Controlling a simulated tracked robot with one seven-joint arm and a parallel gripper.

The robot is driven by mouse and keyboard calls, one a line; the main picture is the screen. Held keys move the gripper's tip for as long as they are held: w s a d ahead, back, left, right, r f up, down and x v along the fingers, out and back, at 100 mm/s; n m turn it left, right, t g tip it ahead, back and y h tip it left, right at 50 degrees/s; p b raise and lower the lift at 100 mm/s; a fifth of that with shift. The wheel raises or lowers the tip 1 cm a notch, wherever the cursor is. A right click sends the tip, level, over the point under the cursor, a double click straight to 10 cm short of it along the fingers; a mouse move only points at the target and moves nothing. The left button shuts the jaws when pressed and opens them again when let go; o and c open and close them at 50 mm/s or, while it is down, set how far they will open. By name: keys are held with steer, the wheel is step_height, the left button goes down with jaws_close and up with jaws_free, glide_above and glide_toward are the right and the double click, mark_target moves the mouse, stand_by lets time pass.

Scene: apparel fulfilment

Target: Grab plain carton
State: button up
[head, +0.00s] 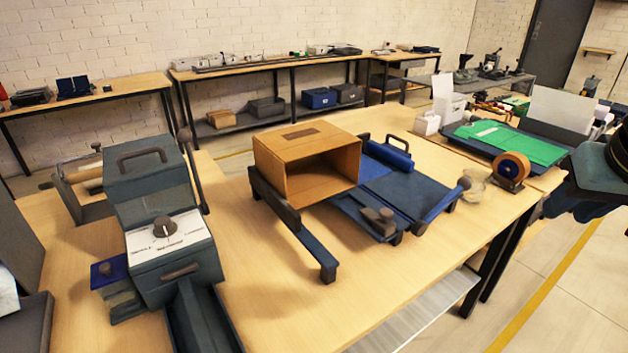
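A dark part at the right edge looks like my arm, apart from the carton. No gripper fingers show.
A grey-green machine with a dial (163,228) stands left of the carton. A blue folding board (400,193) lies to its right. A tape roll (511,167) and a green garment (510,142) are farther right. The table's front middle is bare.

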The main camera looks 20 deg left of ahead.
steer(key=w+a+f+n+t, duration=0.1)
steer(key=w+a+n, duration=0.1)
steer(key=w, duration=0.3)
steer(key=w+a+n+t+y, duration=0.1)
steer(key=w+a+n, duration=0.15)
steer(key=w, duration=0.25)
steer(key=w+a+f+n+t, duration=0.1)
steer(key=w+a+n, duration=0.15)
steer(key=w, duration=0.25)
steer(key=n+t+y, duration=0.4)
steer(key=n+y, duration=0.8)
steer(key=n, duration=0.8)
glide_toward(311, 150)
steer(key=shift+f+x, duration=0.2)
steer(key=shift+x, duration=5.25)
steer(key=shift+w+d, duration=0.1)
steer(key=shift+w, duration=0.05)
